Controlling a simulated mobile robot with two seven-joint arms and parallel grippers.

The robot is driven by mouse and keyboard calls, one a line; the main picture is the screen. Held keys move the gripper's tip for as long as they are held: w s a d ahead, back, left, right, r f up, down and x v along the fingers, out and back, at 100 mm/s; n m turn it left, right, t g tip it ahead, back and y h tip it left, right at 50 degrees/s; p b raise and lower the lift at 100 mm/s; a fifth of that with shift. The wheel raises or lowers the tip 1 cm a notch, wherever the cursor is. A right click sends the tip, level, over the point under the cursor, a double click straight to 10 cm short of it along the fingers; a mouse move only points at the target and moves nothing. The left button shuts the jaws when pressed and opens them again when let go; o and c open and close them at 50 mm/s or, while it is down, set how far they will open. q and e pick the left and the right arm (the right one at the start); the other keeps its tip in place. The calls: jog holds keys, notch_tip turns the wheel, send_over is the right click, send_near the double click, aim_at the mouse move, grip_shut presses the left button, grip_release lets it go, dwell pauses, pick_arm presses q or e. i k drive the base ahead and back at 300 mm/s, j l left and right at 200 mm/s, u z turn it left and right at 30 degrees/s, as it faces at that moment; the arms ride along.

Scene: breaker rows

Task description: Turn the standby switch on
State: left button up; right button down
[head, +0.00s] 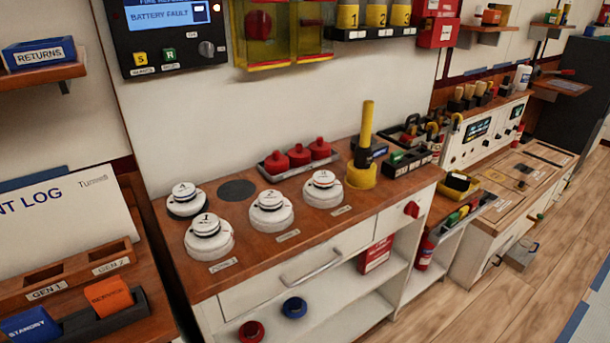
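A blue block lettered STANDBY (30,325) shows at the bottom left corner, partly cut off by the frame edge. It leans in a dark holder (78,325) beside an orange block lettered SERVICE (108,297). I cannot tell whether the blue block is a switch or a tag. No switch clearly labelled standby shows elsewhere in this view. Neither of my grippers is in view.
A wooden rack (60,285) labelled GEN 1 and GEN 2 stands behind the blocks. A wood-topped counter (330,230) holds white detectors (209,238) and red bells (298,156). A panel reading BATTERY FAULT (165,35) hangs above.

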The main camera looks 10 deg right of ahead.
aim_at(412, 208)
jog(key=k+l+z, duration=0.25)
jog(key=k+l, duration=0.65)
jog(key=i+l+u, duration=0.15)
jog(key=u, duration=0.2)
jog(key=l+u, duration=0.35)
jog(key=i+l+u, duration=0.1)
jog(key=l, duration=0.5)
jog(key=i+l+u, duration=0.1)
jog(key=l, duration=0.45)
jog(key=i+l+u, duration=0.15)
jog(key=l, duration=0.45)
jog(key=i+l+u, duration=0.1)
jog(key=l, duration=0.55)
jog(key=i, duration=0.05)
